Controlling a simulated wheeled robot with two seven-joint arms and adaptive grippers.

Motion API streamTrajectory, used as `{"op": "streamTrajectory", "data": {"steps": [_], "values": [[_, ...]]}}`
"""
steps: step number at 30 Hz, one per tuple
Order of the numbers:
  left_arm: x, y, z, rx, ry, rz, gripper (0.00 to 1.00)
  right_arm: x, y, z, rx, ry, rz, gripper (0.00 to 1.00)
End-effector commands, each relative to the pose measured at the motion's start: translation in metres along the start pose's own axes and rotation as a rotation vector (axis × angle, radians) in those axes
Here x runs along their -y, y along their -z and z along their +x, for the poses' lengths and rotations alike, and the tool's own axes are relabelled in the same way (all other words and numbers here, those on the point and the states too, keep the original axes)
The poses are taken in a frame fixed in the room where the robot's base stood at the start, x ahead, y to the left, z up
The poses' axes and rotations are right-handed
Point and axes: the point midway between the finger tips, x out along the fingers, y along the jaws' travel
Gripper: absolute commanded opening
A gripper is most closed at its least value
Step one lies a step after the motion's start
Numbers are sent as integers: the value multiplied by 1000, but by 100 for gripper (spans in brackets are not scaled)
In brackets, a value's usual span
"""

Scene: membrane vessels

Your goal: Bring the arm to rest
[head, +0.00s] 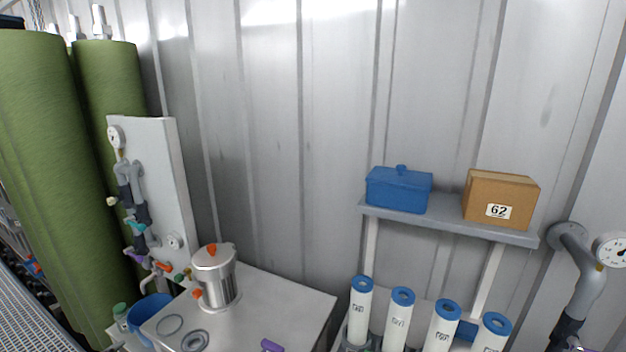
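Neither of my arms nor grippers shows in the head view. A steel pot-like vessel (215,278) with an orange knob and orange fittings stands upright on a grey-white bench top (285,300). Several white cylinders with blue ring caps, one of them a cartridge (359,312), stand upright in a row at the lower right. Their lower ends are partly cut off by the frame edge.
A shelf (450,222) holds a blue lidded box (399,190) and a carton (499,200) marked 62. Tall green tanks (45,170) and a valve panel (165,190) stand left. A grey pipe with a gauge (611,251) is right. Flat rings (195,341) lie on the bench.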

Motion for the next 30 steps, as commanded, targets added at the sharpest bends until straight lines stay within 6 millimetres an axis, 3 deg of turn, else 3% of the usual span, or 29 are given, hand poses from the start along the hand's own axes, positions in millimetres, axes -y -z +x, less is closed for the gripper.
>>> {"op": "streamTrajectory", "data": {"steps": [1,6,15,24,30], "values": [[-14,-20,-3,49,-20,-25,48,0,0,0,0,0,0,40],[-63,-80,-21,202,-78,-112,48,0,0,0,0,0,0,40],[-162,-162,-71,450,-186,-249,48,0,0,0,0,0,0,40],[-272,-212,-140,673,-301,-370,48,0,0,0,0,0,0,40],[-348,-224,-192,802,-385,-440,48,0,0,0,0,0,-1,40]]}}
